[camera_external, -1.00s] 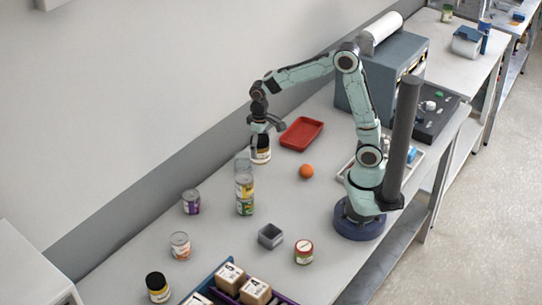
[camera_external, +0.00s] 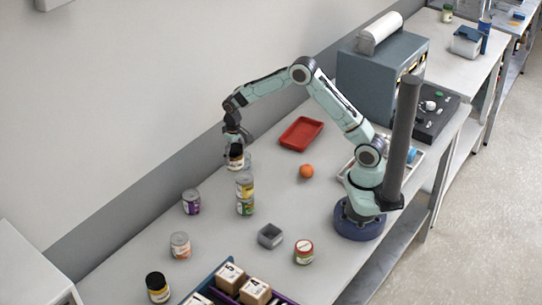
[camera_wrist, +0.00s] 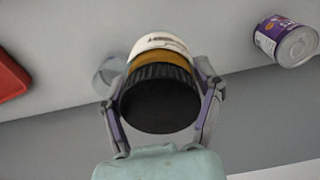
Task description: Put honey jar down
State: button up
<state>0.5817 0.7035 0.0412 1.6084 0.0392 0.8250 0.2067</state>
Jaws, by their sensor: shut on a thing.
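My gripper (camera_external: 236,143) is shut on the honey jar (camera_external: 236,160), which has a black lid, an amber band and a white label. In the wrist view the honey jar (camera_wrist: 160,95) fills the space between the fingers, its black lid facing the camera. The fingers grip it from both sides, near the lid. In the outside view the jar is close to the wall side of the table, just left of a clear glass (camera_external: 246,160). I cannot tell whether its base touches the table.
Stacked cans (camera_external: 245,195) stand just in front of the jar. A purple can (camera_external: 192,202) is to the left, also in the wrist view (camera_wrist: 287,41). A red tray (camera_external: 301,133) and an orange (camera_external: 306,171) lie to the right. The table between purple can and jar is clear.

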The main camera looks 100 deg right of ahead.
jog(key=w+f, duration=0.1)
jog(key=w+d+f, duration=0.1)
jog(key=f, duration=0.1)
jog(key=w+d+f, duration=0.1)
jog(key=f, duration=0.1)
jog(key=shift+w+f, duration=0.1)
jog(key=shift+w, duration=0.15)
jog(key=shift+w+d+f, duration=0.1)
jog(key=shift+f, duration=1.5)
jog(key=shift+f, duration=0.15)
jog(key=o, duration=1.2)
jog(key=shift+o, duration=0.2)
